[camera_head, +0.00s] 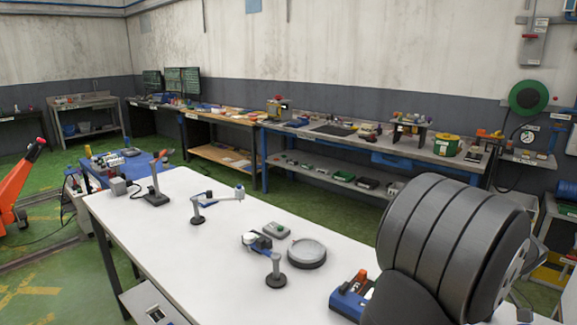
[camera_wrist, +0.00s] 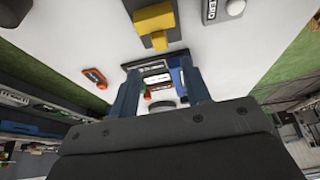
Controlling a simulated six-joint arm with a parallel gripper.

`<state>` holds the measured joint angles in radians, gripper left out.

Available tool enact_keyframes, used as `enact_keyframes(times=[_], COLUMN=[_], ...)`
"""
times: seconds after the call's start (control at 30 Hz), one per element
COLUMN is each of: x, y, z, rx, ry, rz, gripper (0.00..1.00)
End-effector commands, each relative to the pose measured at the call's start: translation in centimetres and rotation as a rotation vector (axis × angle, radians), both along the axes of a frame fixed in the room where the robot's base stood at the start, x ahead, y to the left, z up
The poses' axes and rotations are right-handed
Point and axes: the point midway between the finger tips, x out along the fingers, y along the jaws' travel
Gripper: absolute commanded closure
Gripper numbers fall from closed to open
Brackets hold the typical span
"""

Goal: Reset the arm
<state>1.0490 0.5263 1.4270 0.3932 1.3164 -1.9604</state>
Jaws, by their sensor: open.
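My gripper (camera_wrist: 160,88) shows in the wrist view as two dark blue fingers standing apart, with its wide dark body filling the bottom of the picture. It is open. Through the gap between the fingers I see small labelled, white and orange parts. I cannot tell how far away they are, and nothing appears clamped. My large dark ribbed arm part covers the right of the head view; the gripper itself cannot be made out there. A white table (camera_head: 205,252) stretches across the head view. A round grey turntable (camera_head: 307,253) sits on it.
A small jointed device (camera_head: 276,268) stands left of the turntable, and a flat grey box (camera_head: 277,230) lies behind it. A blue-and-orange item (camera_head: 351,290) lies by my arm. A lamp-like stand (camera_head: 217,199) is farther back. The wrist view shows a yellow block (camera_wrist: 153,18). The table's near left is bare.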

Motion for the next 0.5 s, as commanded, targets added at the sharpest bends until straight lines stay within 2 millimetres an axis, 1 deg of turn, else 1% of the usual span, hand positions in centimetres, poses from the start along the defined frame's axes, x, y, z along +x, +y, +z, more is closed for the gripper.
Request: enact_keyframes(times=[0.03,0.3,0.5], x=[0.3,1.7,2.5], y=[0.4,1.8,2.5], z=[-1.1,-6.0,-8.7], rx=[0.004,0.003,0.002], ry=[0.003,0.003,0.003], rz=[0.001,0.001,0.0], gripper=[0.56,0.56,0.56])
